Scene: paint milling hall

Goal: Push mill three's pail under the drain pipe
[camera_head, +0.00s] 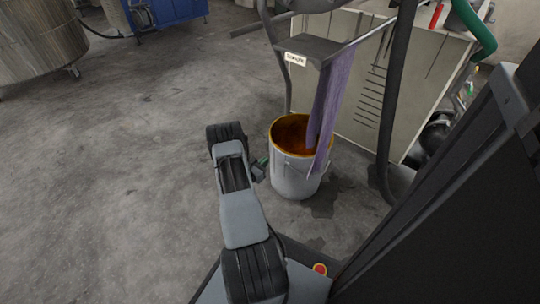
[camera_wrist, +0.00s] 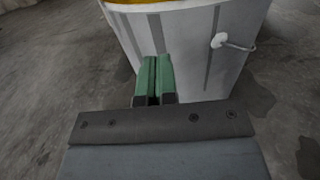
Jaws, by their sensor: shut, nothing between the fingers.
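A white-grey pail (camera_head: 292,178) with a yellowish rim and orange-brown inside stands upright on the floor beside a machine. Its wall also shows in the wrist view (camera_wrist: 190,50), with a wire handle on a white lug at right. My gripper (camera_head: 262,165) is low at the pail's left side, its green fingers (camera_wrist: 153,78) shut with nothing between them. The fingertips are against or very close to the pail's wall; I cannot tell whether they touch. A purple strip (camera_head: 331,95) hangs over the pail's right side. I cannot clearly make out the drain pipe's mouth.
A grey labelled shelf (camera_head: 308,48) juts out above the pail, in front of the pale machine cabinet (camera_head: 368,100). A thick dark upright pipe (camera_head: 395,90) stands to the right. Dark wet patches (camera_head: 325,205) lie near the pail. The floor at left (camera_head: 110,160) is open.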

